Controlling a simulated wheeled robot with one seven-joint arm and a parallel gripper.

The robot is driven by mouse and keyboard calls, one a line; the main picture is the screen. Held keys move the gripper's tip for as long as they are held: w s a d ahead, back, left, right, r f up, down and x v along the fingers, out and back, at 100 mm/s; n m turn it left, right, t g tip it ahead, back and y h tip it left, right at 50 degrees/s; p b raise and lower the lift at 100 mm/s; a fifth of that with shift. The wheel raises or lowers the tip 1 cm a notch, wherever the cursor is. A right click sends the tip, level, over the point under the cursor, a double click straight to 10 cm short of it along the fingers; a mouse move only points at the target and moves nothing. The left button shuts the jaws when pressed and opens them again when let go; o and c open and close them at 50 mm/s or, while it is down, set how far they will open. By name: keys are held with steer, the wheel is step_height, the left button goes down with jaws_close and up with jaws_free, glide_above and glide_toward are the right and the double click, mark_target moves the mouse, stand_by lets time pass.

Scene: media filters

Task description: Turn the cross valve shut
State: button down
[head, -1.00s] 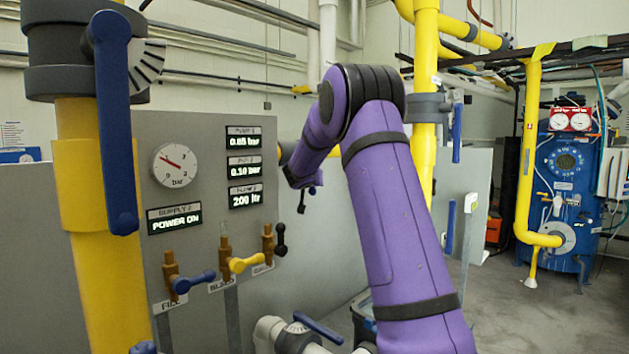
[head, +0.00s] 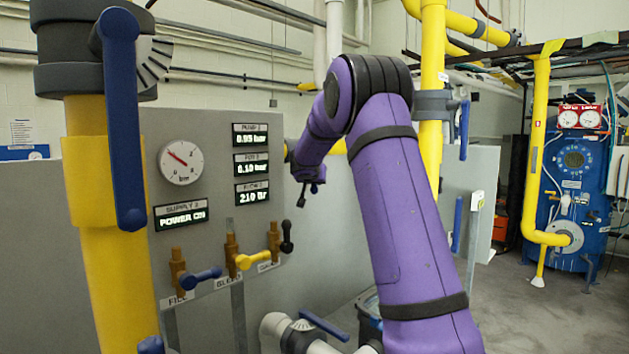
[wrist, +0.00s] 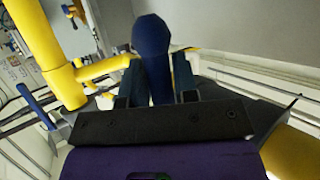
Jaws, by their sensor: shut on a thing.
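A dark blue lever handle (wrist: 152,45) with a rounded end shows in the wrist view. It stands between the two fingers of my gripper (wrist: 157,80), which is shut on it. I take it as the cross valve's handle, but no label shows it. In the head view my purple arm reaches to a yellow horizontal pipe (head: 331,147) behind the grey panel. There my gripper and the held handle are mostly hidden by the arm, with only small dark parts showing below the wrist.
A grey panel (head: 215,130) with a gauge (head: 181,162), displays and small valves stands left. A large blue lever (head: 122,120) hangs on the near yellow pipe (head: 115,270). Another blue lever (head: 464,130) is on the far yellow pipe. Floor at right is clear.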

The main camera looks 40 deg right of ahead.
steer(key=c, duration=0.9)
jaws_free()
steer(key=v, duration=1.1)
